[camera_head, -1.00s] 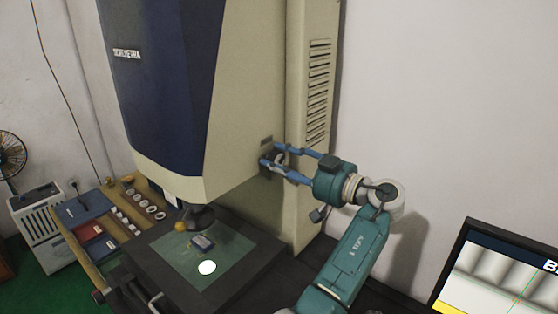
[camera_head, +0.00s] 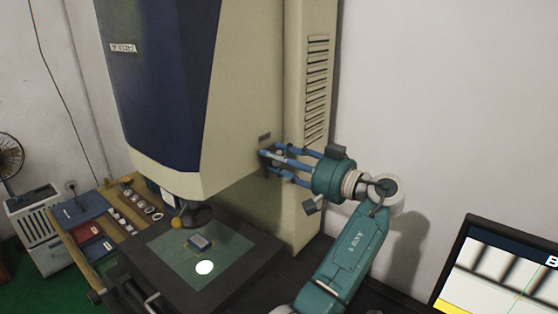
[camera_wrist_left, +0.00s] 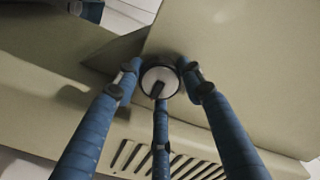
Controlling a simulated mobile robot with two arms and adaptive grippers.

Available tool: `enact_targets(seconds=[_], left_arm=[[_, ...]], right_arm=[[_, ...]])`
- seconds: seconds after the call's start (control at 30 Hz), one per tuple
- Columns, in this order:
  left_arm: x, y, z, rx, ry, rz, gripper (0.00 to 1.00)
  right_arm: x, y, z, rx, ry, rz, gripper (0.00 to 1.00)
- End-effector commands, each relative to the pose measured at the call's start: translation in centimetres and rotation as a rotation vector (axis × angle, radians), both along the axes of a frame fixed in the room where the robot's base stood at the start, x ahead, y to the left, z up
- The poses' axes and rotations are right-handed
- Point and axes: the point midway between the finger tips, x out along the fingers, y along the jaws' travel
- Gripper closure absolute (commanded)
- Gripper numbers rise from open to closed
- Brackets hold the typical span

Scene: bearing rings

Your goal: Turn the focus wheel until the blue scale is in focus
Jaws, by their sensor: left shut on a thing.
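My left gripper (camera_head: 277,158) reaches the side of the tall measuring machine (camera_head: 240,100), its blue fingers shut around the focus wheel. In the left wrist view the wheel (camera_wrist_left: 160,80) is a small round knob with a pale face and dark rim, between the three fingertips. In the head view the fingers mostly hide it. A small blue-grey plate (camera_head: 200,242), which looks like the blue scale, lies on the green glass stage (camera_head: 230,262) below the lens. My right gripper is not in view.
A wooden bench (camera_head: 93,262) left of the stage holds several rings, small blocks and coloured trays. The white wall right of the machine is bare.

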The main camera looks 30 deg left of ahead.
Motion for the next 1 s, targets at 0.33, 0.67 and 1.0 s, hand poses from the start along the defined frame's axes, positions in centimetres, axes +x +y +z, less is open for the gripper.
enact_targets(seconds=[0.33, 0.67, 1.0], left_arm=[[0.14, 0.14, 0.76, 0.030, 0.206, -0.001, 0.87], [0.13, 0.13, 0.83, 0.037, 0.284, 0.001, 0.87], [0.13, 0.14, 0.88, 0.037, 0.287, 0.001, 0.87]], right_arm=[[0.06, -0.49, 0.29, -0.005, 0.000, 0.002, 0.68], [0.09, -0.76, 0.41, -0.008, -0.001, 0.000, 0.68], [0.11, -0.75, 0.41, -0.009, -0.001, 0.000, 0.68]])
